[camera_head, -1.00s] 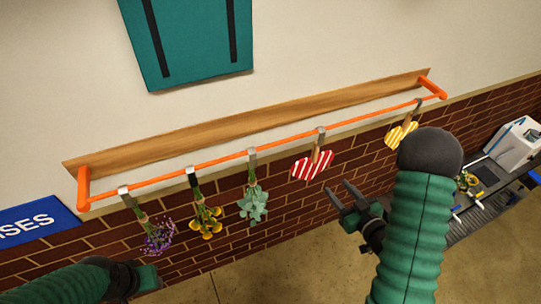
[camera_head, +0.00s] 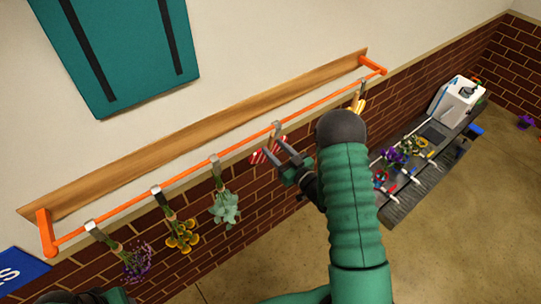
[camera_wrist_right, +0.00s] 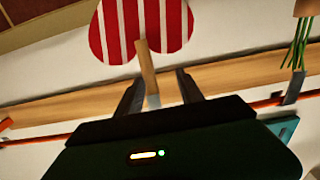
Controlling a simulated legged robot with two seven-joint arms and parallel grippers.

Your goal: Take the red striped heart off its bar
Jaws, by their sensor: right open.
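The red striped heart (camera_head: 264,152) hangs from the orange bar (camera_head: 186,176) by a clip (camera_head: 277,127), and is partly covered by my right gripper in the head view. In the right wrist view the heart (camera_wrist_right: 141,28) is at the top, with a wooden peg (camera_wrist_right: 147,68) below it. My right gripper (camera_head: 280,153) is open in front of the heart. In the wrist view its two fingers (camera_wrist_right: 158,88) stand either side of the peg, with gaps showing. My left arm shows only as a dark part at the bottom left of the head view; its fingers cannot be made out.
Purple flowers (camera_head: 137,262), yellow flowers (camera_head: 182,236) and a pale green sprig (camera_head: 225,209) hang left of the heart. A yellow striped heart (camera_head: 358,106) hangs to the right, partly behind my arm. A wooden board (camera_head: 200,132) runs along the wall behind the bar.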

